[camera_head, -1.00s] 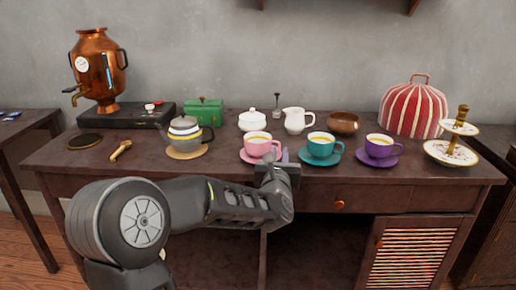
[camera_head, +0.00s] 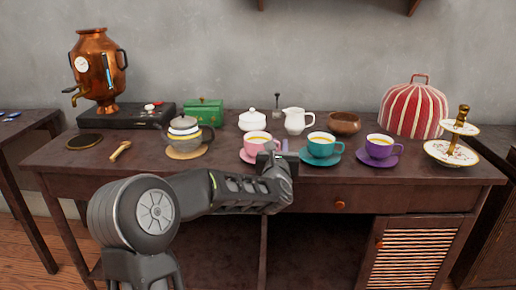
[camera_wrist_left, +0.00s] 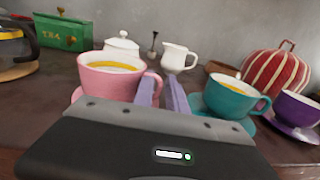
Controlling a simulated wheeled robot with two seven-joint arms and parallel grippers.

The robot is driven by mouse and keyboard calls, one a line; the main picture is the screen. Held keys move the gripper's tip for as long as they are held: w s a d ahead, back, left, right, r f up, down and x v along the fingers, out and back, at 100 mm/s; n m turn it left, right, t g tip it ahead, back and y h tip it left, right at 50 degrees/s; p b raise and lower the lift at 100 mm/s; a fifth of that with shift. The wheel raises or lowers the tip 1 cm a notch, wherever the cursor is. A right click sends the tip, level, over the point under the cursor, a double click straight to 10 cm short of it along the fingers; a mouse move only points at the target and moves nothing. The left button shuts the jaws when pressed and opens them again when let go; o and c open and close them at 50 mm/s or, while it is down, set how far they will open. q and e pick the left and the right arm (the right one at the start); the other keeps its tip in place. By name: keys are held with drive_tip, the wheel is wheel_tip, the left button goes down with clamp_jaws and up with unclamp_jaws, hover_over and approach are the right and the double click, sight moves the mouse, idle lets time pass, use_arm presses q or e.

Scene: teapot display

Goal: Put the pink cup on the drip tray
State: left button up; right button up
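The pink cup (camera_head: 257,143), filled with yellowish liquid, stands upright on its pink saucer (camera_head: 244,157) near the table's front edge. In the left wrist view the cup (camera_wrist_left: 108,82) is left of my fingers, its handle (camera_wrist_left: 157,80) on their side. My left gripper (camera_head: 276,152) is just right of the cup. The wrist view shows its two fingers (camera_wrist_left: 161,92) apart, the handle at the left finger and partly hidden by it; contact cannot be told. A dark round disc (camera_head: 84,141), seemingly the drip tray, lies empty below the samovar's spout. My right gripper is out of view.
A copper samovar (camera_head: 99,70) stands back left. A teapot (camera_head: 186,135) and wooden scoop (camera_head: 120,151) lie between cup and disc. A teal cup (camera_head: 322,146) is close right of my gripper, then a purple cup (camera_head: 380,147). A white lidded bowl (camera_head: 252,120) stands behind.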

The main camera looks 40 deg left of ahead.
use_arm(q)
clamp_jaws()
idle(1.4)
